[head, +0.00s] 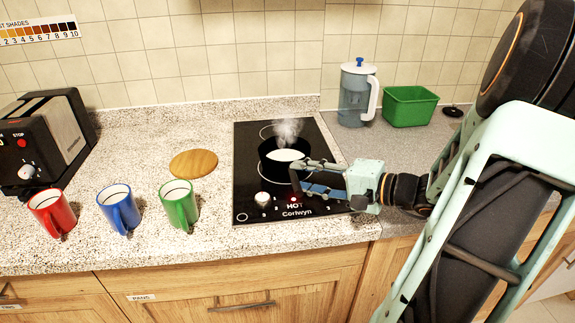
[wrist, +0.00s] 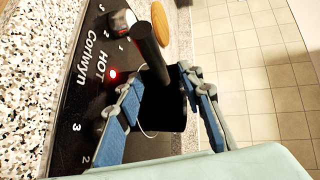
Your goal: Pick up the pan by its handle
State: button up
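The black pan (head: 266,160) stands on the cooktop in the head view, holding white liquid that steams. Its dark handle (head: 294,179) sticks out toward the front; the handle also shows in the wrist view (wrist: 148,48). My gripper (head: 304,176) reaches in from the right, with its fingertips at the handle and low over the cooktop. In the wrist view, my gripper (wrist: 161,78) is open, with blue-padded fingers apart and the handle lying between and beyond their tips. I cannot tell whether either finger touches it. Part of the pan is hidden behind the fingers.
The black cooktop (head: 246,140) has a knob (head: 262,199) and a lit red light (head: 293,199). A wooden board (head: 193,163) lies left, with red (head: 52,211), blue (head: 118,208) and green (head: 179,204) mugs. A pitcher (head: 354,100) and green bin (head: 409,106) stand behind.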

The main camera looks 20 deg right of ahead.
jog(key=shift+w+a+f, duration=0.15)
jog(key=shift+w+a, duration=0.2)
jog(key=shift+w, duration=0.1)
grip_shut()
